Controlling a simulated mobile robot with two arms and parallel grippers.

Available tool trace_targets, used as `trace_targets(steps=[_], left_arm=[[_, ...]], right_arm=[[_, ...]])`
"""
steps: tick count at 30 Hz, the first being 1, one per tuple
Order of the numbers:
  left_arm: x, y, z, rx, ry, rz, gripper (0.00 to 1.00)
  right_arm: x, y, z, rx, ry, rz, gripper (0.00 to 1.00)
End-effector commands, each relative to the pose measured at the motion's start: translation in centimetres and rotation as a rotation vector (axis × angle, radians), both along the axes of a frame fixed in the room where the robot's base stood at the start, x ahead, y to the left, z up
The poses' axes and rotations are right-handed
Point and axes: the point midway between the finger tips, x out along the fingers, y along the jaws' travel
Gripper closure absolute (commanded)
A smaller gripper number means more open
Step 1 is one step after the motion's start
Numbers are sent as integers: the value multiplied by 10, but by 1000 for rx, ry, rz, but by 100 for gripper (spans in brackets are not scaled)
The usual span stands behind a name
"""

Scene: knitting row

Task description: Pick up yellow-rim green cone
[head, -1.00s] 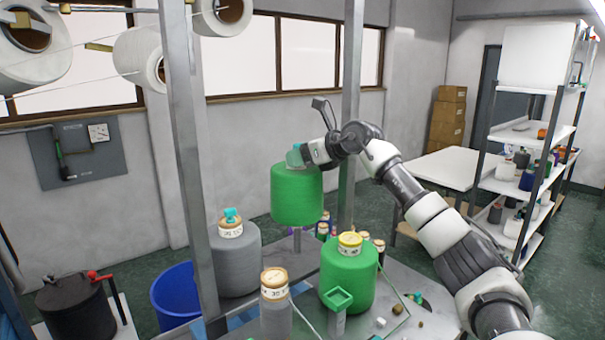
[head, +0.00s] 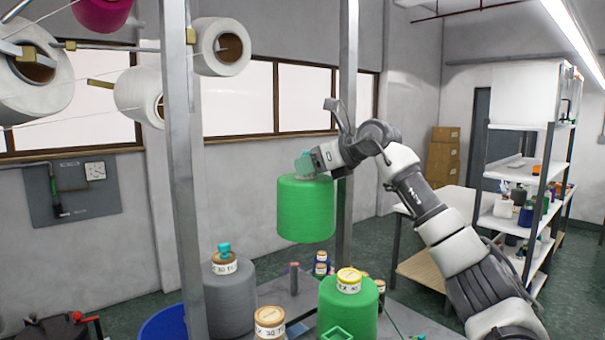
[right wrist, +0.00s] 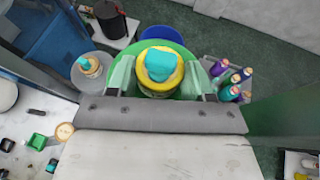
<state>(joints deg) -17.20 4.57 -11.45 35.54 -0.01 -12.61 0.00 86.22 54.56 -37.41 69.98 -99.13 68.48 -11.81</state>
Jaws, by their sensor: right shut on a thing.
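A green cone (head: 306,210) hangs in the air in the head view, above the table, with my right gripper (head: 307,168) at its top. In the right wrist view this green cone has a yellow rim (right wrist: 147,84) with a teal piece on top, between the two fingers of my right gripper (right wrist: 161,78). The gripper is shut on the cone's top. A second green cone (head: 349,309) with a yellow top and a white label stands on the table below. My left gripper is not in view.
Several small spools (head: 320,264) stand behind. Metal posts (head: 180,170) rise near the held cone. White cones hang upper left.

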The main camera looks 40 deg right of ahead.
Motion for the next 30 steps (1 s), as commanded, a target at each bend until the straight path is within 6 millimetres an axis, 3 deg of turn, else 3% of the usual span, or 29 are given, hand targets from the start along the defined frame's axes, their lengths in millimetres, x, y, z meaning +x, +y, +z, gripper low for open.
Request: trace_targets(steps=[1, 9, 21, 30], left_arm=[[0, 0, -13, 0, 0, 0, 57], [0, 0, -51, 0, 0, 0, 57], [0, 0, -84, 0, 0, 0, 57], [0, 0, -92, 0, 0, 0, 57]], right_arm=[[-11, -2, -4, -3, -9, -1, 100], [-87, -8, -5, -3, -10, -4, 100], [-210, -17, -2, -2, -6, -3, 100], [-262, -21, 0, 1, -4, -2, 100]])
